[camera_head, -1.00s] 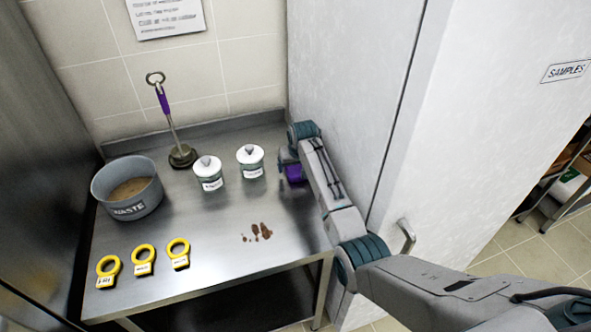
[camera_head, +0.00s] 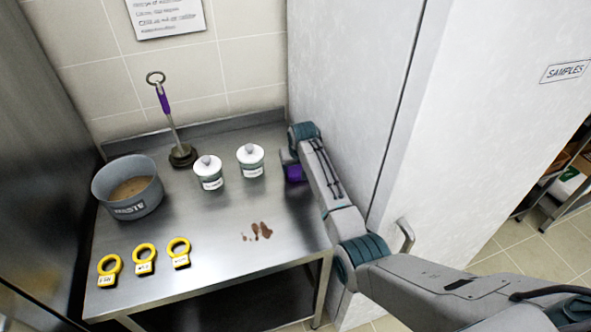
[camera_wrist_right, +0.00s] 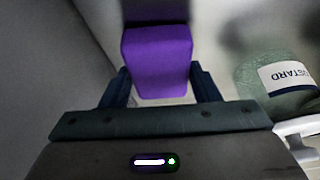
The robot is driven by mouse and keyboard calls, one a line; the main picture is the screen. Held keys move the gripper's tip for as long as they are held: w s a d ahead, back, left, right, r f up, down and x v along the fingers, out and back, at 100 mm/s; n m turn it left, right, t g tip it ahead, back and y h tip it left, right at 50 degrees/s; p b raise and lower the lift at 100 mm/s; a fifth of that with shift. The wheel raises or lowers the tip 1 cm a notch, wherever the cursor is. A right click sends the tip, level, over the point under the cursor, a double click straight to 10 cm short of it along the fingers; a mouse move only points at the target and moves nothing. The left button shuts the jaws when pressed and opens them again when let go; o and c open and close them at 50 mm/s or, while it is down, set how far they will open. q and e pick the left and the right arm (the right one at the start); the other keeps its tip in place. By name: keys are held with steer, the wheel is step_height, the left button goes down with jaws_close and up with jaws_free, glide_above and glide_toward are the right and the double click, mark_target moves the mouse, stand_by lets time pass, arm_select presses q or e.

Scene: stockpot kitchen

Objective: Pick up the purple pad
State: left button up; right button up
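The purple pad (camera_head: 293,173) shows at the right side of the steel table, beside the tall white cabinet. In the right wrist view the pad (camera_wrist_right: 157,62) is a purple block between the two dark fingers of my right gripper (camera_wrist_right: 161,86). The fingers lie against its left and right sides, with no clear gap. In the head view my right gripper (camera_head: 290,162) is partly hidden by its own wrist. I cannot tell whether the pad touches the table. My left gripper is not in view.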

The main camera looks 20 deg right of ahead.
mark_target(296, 167)
steer(key=shift+c, duration=0.6)
steer(key=shift+r+b, duration=0.4)
steer(key=shift+r, duration=0.05)
step_height(296, 167, up, 10)
steer(key=b, duration=0.2)
steer(key=shift+f, duration=0.15)
